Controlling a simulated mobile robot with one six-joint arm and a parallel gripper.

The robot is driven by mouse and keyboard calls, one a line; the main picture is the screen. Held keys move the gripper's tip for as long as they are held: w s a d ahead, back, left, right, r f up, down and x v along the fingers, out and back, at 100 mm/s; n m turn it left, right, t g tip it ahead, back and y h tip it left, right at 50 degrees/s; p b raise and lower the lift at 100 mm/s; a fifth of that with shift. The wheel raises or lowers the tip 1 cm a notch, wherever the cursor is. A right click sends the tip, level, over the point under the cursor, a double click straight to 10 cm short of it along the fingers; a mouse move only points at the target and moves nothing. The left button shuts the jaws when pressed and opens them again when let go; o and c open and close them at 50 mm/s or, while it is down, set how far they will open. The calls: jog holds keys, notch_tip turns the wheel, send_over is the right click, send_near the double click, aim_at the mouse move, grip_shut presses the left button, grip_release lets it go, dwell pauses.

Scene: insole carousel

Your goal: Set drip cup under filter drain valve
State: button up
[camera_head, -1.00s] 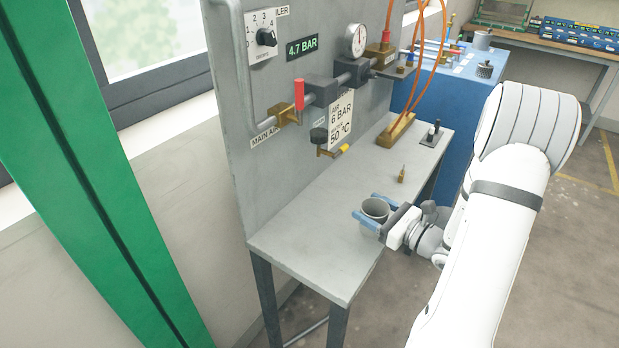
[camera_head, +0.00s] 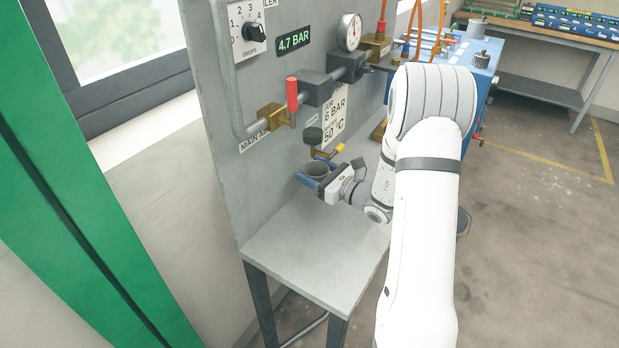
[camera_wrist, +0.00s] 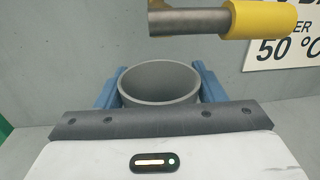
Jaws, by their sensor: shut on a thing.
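My gripper (camera_head: 318,180) is shut on the grey drip cup (camera_head: 317,168), its blue fingers on either side of it. The cup is upright and looks empty in the wrist view (camera_wrist: 160,82). It is close to the grey panel, near the filter drain valve (camera_head: 325,155), which has a brass stem and yellow tip. In the wrist view the valve's yellow end (camera_wrist: 270,22) and grey stem (camera_wrist: 190,22) show above and just beyond the cup's rim. Whether the cup touches the bench is hidden.
The grey bench top (camera_head: 310,250) is clear in front. A red-handled main air valve (camera_head: 291,95) and a pipe with a gauge (camera_head: 350,32) stick out from the panel (camera_head: 215,120) above. A blue cabinet (camera_head: 480,75) stands behind at the right.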

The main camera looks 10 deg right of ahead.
jog(key=shift+w+a, duration=0.45)
jog(key=shift+w, duration=0.05)
jog(key=shift+f, duration=1.7)
jog(key=shift+f, duration=0.1)
jog(key=shift+f, duration=0.2)
jog(key=o, duration=1.1)
jog(key=shift+r, duration=0.1)
jog(key=shift+c, duration=0.2)
